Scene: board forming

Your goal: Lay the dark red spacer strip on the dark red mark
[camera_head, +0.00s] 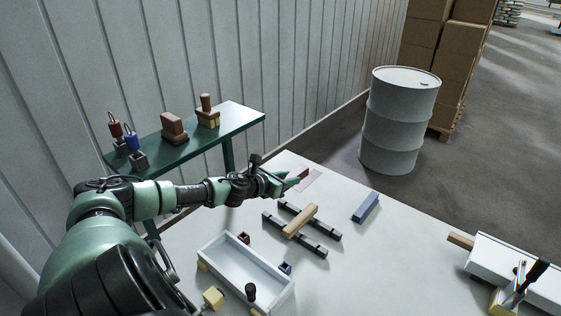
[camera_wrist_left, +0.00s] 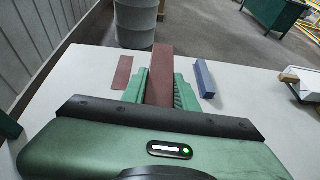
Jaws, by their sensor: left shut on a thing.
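My left gripper (camera_head: 290,181) is shut on the dark red spacer strip (camera_head: 299,172), near the far edge of the white table. In the left wrist view, the strip (camera_wrist_left: 161,62) stands between the green fingers (camera_wrist_left: 159,91) and points away from me. The strip's height above the table is hard to tell. My right gripper is not in view.
A blue bar (camera_head: 365,207) lies right of the mark. A wooden bar (camera_head: 300,220) rests across two dark rails (camera_head: 325,232). A white tray (camera_head: 243,263) is nearer. A green shelf (camera_head: 190,150) and a grey barrel (camera_head: 400,118) stand beyond the table.

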